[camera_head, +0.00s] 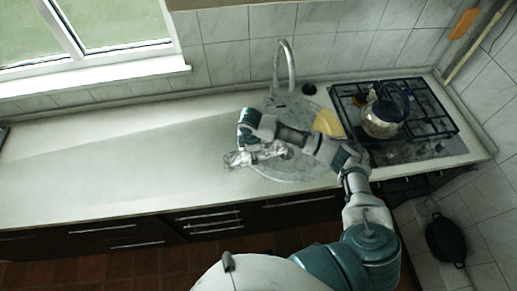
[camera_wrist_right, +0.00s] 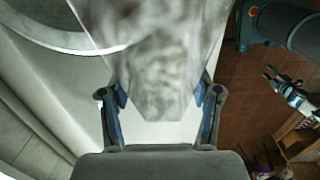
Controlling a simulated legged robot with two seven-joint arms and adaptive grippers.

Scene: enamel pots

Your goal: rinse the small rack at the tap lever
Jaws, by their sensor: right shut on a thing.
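My right gripper (camera_head: 243,160) is above the left front rim of the round sink (camera_head: 285,173). It is shut on a grey, mottled, partly see-through thing (camera_wrist_right: 165,75) that fills the middle of the wrist view. I cannot tell from its shape whether this is the small rack. The curved metal tap (camera_head: 289,62) rises behind the sink, apart from the gripper. Its lever is not clear to me. What looks like my left gripper (camera_wrist_right: 274,76) shows small at the right of the wrist view, over the floor; it is not in the head view.
A yellow thing (camera_head: 328,122) lies at the sink's right side. A small dark round thing (camera_head: 309,89) is right of the tap. A kettle (camera_head: 382,122) stands on the hob (camera_head: 432,128). The counter (camera_head: 120,165) left of the sink is clear. A tiled wall runs behind.

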